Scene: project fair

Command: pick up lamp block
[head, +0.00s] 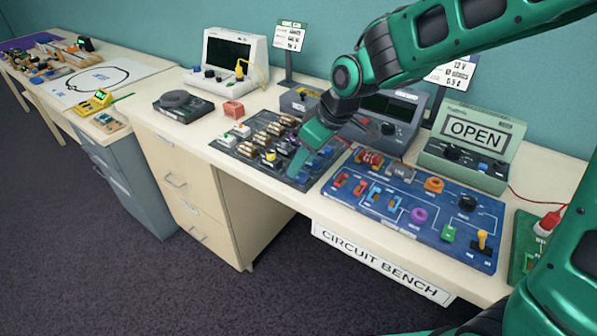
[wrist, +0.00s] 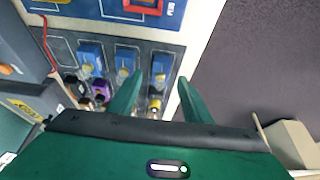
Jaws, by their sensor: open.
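The dark tray (head: 235,154) of component blocks lies on the bench in the head view, with rows of brownish, yellow-topped, purple and blue blocks. I cannot tell for certain which one is the lamp block. My gripper (head: 297,170) points down over the tray's right part and hides some blocks there. In the wrist view my gripper (wrist: 160,80) is open, with its two green fingers apart. A blue block with a yellow part (wrist: 160,72) shows between the fingertips, and a yellow-topped block (wrist: 154,103) shows closer to the palm. No block is visibly gripped.
A blue circuit board (head: 345,198) with coloured parts lies right of the tray. Grey instruments, an OPEN sign box (head: 473,132) and a white monitor (head: 233,57) stand behind. A red block (head: 233,108) sits left of the tray. The bench's front edge is close.

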